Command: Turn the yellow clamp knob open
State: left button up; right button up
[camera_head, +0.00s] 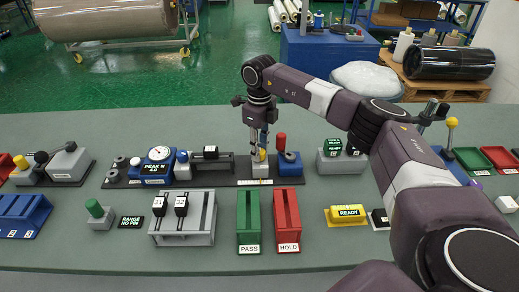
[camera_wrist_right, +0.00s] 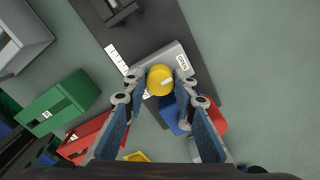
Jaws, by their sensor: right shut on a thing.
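The yellow clamp knob (camera_wrist_right: 160,80) sits on a grey clamp block (camera_wrist_right: 150,62) with an OPEN label beside the knob. In the head view the knob (camera_head: 261,155) shows small between my fingers. My right gripper (camera_wrist_right: 161,82) comes straight down from above and is shut on the knob, one finger on each side of it. The same gripper shows in the head view (camera_head: 260,150) over the right part of the dark fixture base. A pale mark lies across the knob's top. My left gripper is not in view.
A blue block with a red cylinder (camera_head: 281,141) stands close right of the clamp. A gauge box (camera_head: 158,165) stands to the left on the same base. Green PASS (camera_head: 248,220) and red HOLD (camera_head: 288,220) trays lie in front. Bare table (camera_head: 180,260) runs along the front edge.

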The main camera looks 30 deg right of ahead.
jog(key=o, duration=1.2)
jog(key=shift+c, duration=0.2)
jog(key=shift+r, duration=0.1)
notch_tip(320, 180, up, 12)
